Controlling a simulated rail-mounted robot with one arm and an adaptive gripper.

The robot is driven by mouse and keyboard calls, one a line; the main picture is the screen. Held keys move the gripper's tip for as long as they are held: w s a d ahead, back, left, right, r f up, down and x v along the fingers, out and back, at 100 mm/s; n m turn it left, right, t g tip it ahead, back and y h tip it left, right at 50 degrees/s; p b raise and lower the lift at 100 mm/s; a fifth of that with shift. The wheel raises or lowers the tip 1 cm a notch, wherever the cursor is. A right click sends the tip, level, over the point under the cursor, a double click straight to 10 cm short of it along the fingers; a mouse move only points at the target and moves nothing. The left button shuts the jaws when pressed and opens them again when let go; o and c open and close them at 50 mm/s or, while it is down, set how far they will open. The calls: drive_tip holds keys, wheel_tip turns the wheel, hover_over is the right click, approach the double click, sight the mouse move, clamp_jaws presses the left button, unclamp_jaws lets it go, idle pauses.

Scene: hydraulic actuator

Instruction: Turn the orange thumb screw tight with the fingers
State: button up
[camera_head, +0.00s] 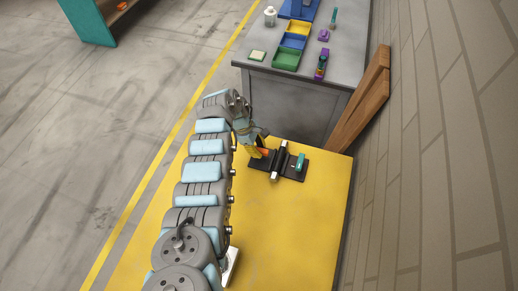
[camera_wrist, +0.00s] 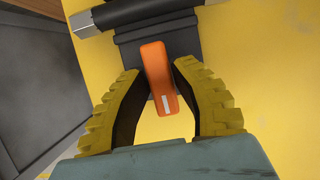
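The orange thumb screw (camera_wrist: 160,78) is an upright-looking flat handle with a pale mark near its lower end, in the middle of the wrist view. My gripper (camera_wrist: 156,70) has its two yellow ribbed fingers apart, one on each side of the screw. Narrow gaps show between the fingers and the orange part, and contact is not visible. In the head view a bit of orange (camera_head: 263,151) shows at the left end of the black actuator base (camera_head: 259,164), beside my fingers. A dark cylinder with bright metal ends (camera_head: 279,161) lies across the base.
A green handle (camera_head: 300,162) stands on the base's right side. The yellow tabletop (camera_head: 290,220) is clear in front. Behind stands a grey bench (camera_head: 345,60) with coloured trays (camera_head: 287,59) and small items. Wooden boards (camera_head: 360,100) lean at the right wall.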

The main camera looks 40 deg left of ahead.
drive_tip(key=o, duration=0.3)
drive_tip(key=shift+v, duration=0.8)
drive_tip(key=v, duration=1)
drive_tip(key=shift+r, duration=0.2)
